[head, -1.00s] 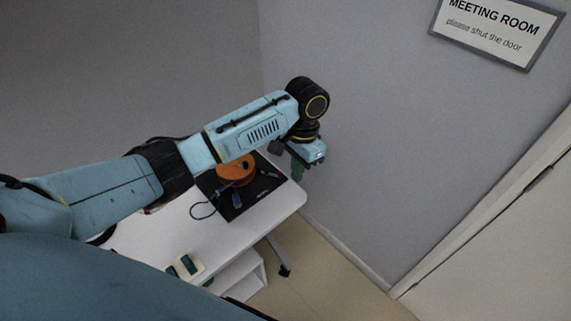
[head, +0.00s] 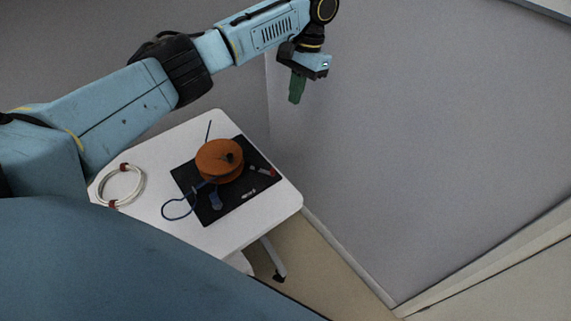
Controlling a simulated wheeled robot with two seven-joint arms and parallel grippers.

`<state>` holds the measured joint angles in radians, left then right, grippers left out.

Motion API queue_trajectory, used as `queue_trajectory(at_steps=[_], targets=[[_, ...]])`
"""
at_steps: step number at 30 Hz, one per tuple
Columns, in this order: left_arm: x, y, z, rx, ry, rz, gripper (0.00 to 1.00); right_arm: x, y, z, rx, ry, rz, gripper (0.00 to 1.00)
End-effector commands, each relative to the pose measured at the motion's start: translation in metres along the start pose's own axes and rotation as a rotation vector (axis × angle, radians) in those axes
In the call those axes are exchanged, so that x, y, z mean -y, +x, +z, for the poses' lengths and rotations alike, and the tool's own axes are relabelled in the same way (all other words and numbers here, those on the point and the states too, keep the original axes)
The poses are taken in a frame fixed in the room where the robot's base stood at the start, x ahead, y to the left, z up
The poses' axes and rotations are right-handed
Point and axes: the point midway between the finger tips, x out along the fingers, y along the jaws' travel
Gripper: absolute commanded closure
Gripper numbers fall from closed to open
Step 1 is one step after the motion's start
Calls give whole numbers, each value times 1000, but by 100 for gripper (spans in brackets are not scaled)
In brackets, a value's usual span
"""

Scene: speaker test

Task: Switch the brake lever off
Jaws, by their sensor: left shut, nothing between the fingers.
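An orange reel (head: 218,160) with a dark knob on top lies on a black mat (head: 240,205) on the white table. My left gripper (head: 297,92) has green fingers pointing down. It is shut and empty, up and right of the reel in the picture, apart from it. My right gripper is not in view.
The white table (head: 275,208) also bears a coil of white cable (head: 120,186) with red ties at the left. A blue cord (head: 176,208) with a blue plug runs from beside the reel. A grey wall (head: 400,150) rises behind and right.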

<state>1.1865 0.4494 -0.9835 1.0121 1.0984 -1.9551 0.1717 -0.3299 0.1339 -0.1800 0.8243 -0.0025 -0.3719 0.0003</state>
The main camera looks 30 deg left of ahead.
Motion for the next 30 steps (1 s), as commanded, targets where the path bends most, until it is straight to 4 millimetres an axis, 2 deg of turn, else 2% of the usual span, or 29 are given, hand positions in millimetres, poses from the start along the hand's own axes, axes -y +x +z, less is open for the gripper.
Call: queue_trajectory(at_steps=[1, 3, 6, 10, 15, 26, 30], targets=[[0, 29, -7, 1, 0, 0, 100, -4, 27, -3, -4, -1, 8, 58], [0, 49, -12, 1, 0, 0, 100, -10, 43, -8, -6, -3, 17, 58], [0, 72, -18, 0, 1, 0, 100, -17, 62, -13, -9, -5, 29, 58], [0, 93, -23, 0, 1, 0, 100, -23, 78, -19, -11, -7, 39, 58], [0, 104, -26, -1, 1, 0, 100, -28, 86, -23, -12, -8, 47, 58], [0, 103, -26, -1, 1, 0, 100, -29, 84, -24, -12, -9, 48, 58], [0, 109, -26, 0, 1, -1, 100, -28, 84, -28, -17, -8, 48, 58]])
